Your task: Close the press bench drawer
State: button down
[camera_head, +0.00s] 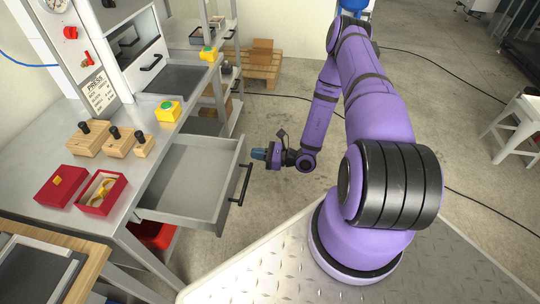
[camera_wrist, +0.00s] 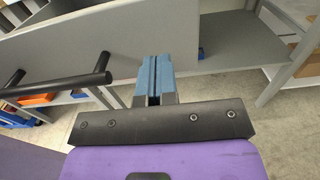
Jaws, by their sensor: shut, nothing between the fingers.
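The press bench drawer (camera_head: 190,183) is a grey metal drawer. In the head view it stands pulled out from the bench and is empty. Its black bar handle (camera_head: 240,184) is on the front, at the right. My gripper (camera_head: 256,154) is shut and empty, with blue fingertips, just beyond the handle's far end and to the right of the drawer front. In the wrist view the shut blue fingers (camera_wrist: 155,78) point at the grey drawer front (camera_wrist: 120,40), with the black handle (camera_wrist: 60,85) to their left. Whether the fingertips touch the front I cannot tell.
The press bench (camera_head: 110,195) carries wooden blocks with black knobs (camera_head: 100,140), red boxes (camera_head: 80,190) and yellow button boxes (camera_head: 168,111). A red bin (camera_head: 155,236) is under the drawer. A wooden pallet (camera_head: 262,62) lies behind. Floor to the drawer's right is open.

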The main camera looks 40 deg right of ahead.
aim_at(186, 149)
jog(key=shift+x, duration=1.25)
jog(key=x, duration=2.6)
jog(key=shift+f, duration=0.2)
jog(key=shift+w+a+r, duration=0.1)
jog(key=shift+a+r, duration=0.05)
jog(key=shift+w+r, duration=0.1)
